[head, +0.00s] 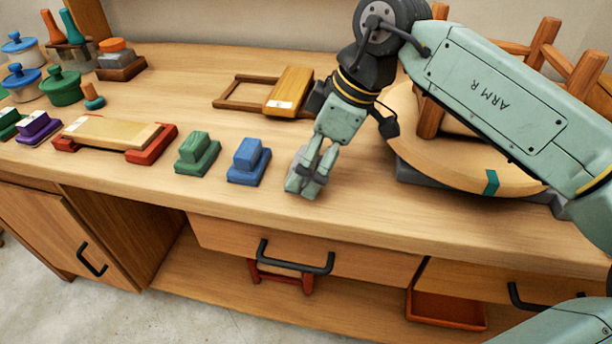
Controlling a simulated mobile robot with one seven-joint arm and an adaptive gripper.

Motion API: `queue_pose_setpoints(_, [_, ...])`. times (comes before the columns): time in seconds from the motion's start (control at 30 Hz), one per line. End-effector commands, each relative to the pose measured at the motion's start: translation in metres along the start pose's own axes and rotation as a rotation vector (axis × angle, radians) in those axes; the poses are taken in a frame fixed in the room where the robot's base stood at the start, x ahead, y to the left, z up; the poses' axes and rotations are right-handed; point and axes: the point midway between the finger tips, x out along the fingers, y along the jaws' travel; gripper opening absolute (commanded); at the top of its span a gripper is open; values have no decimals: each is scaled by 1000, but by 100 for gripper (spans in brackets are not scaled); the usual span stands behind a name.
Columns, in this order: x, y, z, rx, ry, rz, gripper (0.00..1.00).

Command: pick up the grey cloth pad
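My gripper (306,183) points down at the front of the wooden bench, just right of the blue block. A small greyish shape shows at its fingertips, in line with the green and blue blocks. Its colour is close to that of my fingers, so I cannot tell clearly where the fingers end and a grey cloth pad begins. I cannot tell whether the fingers are closed on it or only around it. No other separate grey cloth pad is clear on the bench.
A blue block (248,162) and a green block (197,155) stand left of my gripper. Behind are a wooden frame with a board (290,92). A round wooden seat (450,165) stands close on the right. Lidded pots (63,87) stand far left.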

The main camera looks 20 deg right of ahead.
Motion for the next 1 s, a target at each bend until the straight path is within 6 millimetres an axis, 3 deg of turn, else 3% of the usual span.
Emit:
queue_pose_setpoints(0.03, [8,0,1,-1,1,-1,94])
queue_pose_setpoints(0.27, [7,0,0,0,1,1,94])
queue_pose_setpoints(1.0, [7,0,0,0,1,0,46])
